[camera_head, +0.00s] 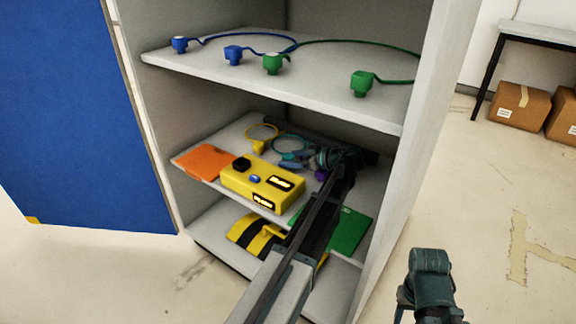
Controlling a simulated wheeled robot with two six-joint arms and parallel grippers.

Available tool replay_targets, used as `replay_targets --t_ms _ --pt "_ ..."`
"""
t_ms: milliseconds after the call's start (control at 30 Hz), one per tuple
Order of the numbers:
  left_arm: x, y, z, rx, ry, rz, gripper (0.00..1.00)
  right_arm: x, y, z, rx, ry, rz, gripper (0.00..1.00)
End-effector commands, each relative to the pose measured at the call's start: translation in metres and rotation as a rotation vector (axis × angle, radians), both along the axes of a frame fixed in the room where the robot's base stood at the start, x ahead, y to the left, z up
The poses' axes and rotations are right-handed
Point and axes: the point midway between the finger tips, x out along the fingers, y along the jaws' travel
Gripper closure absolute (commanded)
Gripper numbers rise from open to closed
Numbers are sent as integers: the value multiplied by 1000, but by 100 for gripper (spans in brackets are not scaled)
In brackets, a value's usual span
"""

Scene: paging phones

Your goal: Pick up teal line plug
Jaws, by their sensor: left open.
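The teal line plug (287,164) is on the middle shelf, towards the back, below a loop of teal cable. My left arm reaches up from the bottom of the picture into the shelf. My left gripper (308,159) is beside the teal plug, with its jaws open. The dark gripper overlaps the plug, so I cannot tell whether they touch. Part of my right arm's dark end (430,275) shows at the lower right, outside the cabinet; its fingers are not clear.
A yellow phone box (262,185), an orange board (203,162), a yellow plug (259,147) and a purple piece (320,174) share the middle shelf. Blue plugs (233,54) and green plugs (362,83) lie on the upper shelf (330,88). The cabinet's right wall (405,150) stands close to my left arm.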

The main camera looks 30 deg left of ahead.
Motion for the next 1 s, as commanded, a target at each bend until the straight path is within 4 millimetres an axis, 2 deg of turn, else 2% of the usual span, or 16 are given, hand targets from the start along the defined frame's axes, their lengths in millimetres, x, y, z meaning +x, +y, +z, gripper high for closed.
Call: replay_targets --t_ms 233,667,700,1000 --pt "0 3 -1 0 1 -1 20 0 0 -1 0 0 0 50" --pt "0 3 -1 0 1 0 97 0 0 -1 0 0 0 50" --pt "0 3 -1 0 1 0 100 0 0 -1 0 0 0 50" --pt "0 3 0 0 1 0 100 0 0 0 0 0 0 50"
